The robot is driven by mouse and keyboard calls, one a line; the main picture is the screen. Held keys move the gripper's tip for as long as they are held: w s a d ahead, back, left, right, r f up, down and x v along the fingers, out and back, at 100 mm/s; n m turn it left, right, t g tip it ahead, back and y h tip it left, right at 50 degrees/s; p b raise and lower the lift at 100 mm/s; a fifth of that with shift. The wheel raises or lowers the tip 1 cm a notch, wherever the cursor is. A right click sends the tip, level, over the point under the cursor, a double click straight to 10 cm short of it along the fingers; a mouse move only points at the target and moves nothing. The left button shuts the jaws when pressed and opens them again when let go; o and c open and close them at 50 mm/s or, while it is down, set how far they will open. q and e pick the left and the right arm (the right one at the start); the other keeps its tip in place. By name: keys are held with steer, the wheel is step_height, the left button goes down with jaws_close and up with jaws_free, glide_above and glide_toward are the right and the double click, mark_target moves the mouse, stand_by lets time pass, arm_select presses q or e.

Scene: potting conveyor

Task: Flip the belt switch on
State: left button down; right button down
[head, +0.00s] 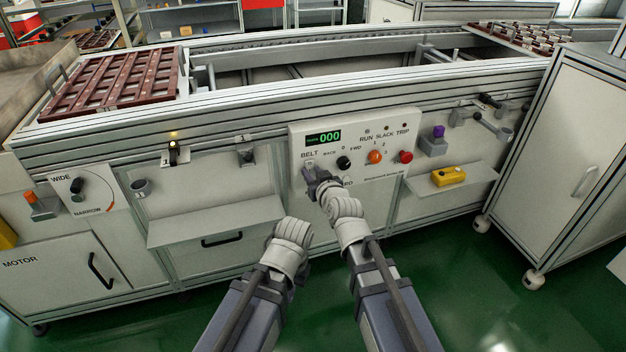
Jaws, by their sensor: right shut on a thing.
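The control panel (375,172) is a pale box on the conveyor front, with a green display reading 000. The belt switch (309,166) is under the BELT label at the panel's left. My right gripper (313,176) is at this switch, shut on it; its fingers hide most of the switch, and I cannot tell its position. My left arm ends low, left of the right arm; its wrist shows, but its fingers are hidden.
Beside the switch are a black knob (344,163), an orange button (375,157) and a red button (406,157). A yellow box (448,176) lies on a right shelf. A white cabinet (570,140) stands at the right. The green floor in front is clear.

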steer(key=shift+f+t+b, duration=0.4)
steer(key=shift+t+b, duration=0.2)
steer(key=shift+b, duration=0.2)
arm_select(q)
step_height(320, 180, down, 4)
steer(key=shift+r+b, duration=0.25)
steer(key=shift+b, duration=0.05)
arm_select(e)
steer(key=shift+r, duration=0.2)
steer(key=c, duration=0.6)
jaws_free()
